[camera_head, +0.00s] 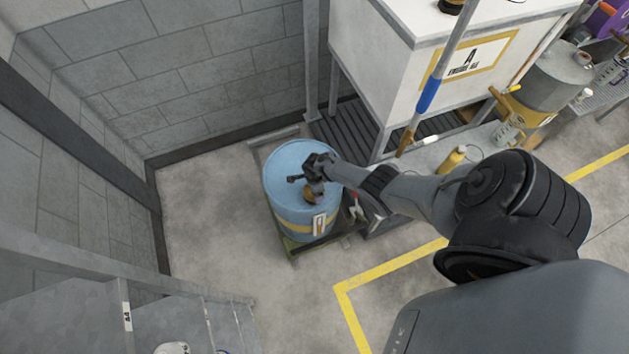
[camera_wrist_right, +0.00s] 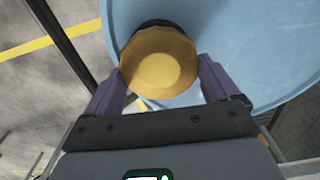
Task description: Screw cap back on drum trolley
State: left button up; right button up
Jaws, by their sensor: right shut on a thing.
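The blue drum (camera_head: 288,165) stands on a low trolley (camera_head: 291,248) near the wall corner, with a yellow band and a label on its side. My right gripper (camera_head: 312,190) is over the drum's top, near its right front part. In the right wrist view the round yellow cap (camera_wrist_right: 158,62) sits between the two purple fingers of my right gripper (camera_wrist_right: 160,85), which is shut on it. A dark ring shows behind the cap, over the blue drum top (camera_wrist_right: 240,40). I cannot tell whether the cap touches the drum's opening. My left gripper is not in view.
A white tank (camera_head: 410,60) on a grey stand is right of the drum, with a blue-handled pole (camera_head: 430,92) in front. Floor left of the drum (camera_head: 210,200) is clear.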

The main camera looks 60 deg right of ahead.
jog(key=shift+a+r+m, duration=0.1)
jog(key=shift+m, duration=0.7)
jog(key=m, duration=0.2)
jog(key=shift+m+p, duration=0.3)
jog(key=shift+p, duration=0.1)
jog(key=shift+m, duration=0.4)
jog(key=shift+s, duration=0.1)
jog(key=shift+a+m, duration=0.1)
jog(key=shift+m, duration=0.8)
jog(key=m, duration=0.3)
jog(key=shift+m, duration=0.3)
